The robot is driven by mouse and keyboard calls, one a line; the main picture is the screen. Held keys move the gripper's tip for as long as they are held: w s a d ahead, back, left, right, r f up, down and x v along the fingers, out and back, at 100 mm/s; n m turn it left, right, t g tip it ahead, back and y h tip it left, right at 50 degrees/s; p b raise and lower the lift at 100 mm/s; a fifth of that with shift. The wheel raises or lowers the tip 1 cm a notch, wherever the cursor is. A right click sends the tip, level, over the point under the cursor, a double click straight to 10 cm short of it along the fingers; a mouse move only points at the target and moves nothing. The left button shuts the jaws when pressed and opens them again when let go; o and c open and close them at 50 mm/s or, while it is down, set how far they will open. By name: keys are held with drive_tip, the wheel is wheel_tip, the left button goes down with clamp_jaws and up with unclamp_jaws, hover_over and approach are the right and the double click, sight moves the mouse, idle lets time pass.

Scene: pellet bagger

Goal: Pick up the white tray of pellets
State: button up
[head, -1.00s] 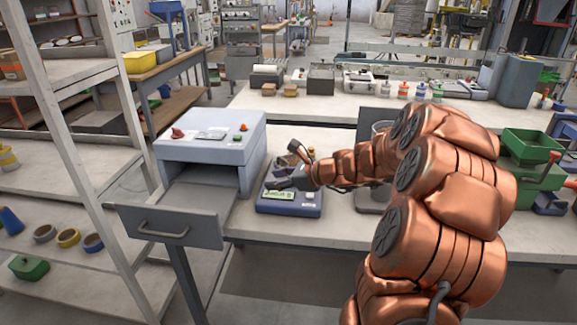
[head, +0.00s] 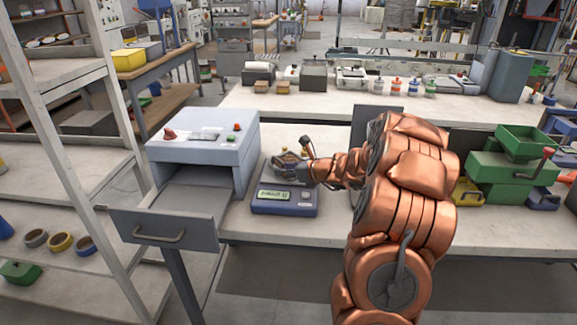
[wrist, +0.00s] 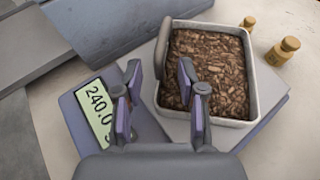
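The white tray of pellets (wrist: 250,95) sits on the plate of a blue-grey scale (wrist: 275,115) in the wrist view, full of brown pellets. The scale's display (wrist: 97,107) reads about 240. My gripper (wrist: 159,68) is open and empty. One finger is left of the tray's near-left wall and the other is over the pellets, so the wall lies between them. I cannot tell whether they touch it. In the head view my gripper (head: 290,168) is over the scale (head: 284,205), and the tray is mostly hidden there.
A grey machine (head: 205,140) with an open drawer (head: 160,232) is left of the scale. Green bins (head: 510,165) stand to the right. The bench front (head: 330,232) is bare.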

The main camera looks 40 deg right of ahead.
drive_tip(key=shift+x, duration=0.8)
clamp_jaws()
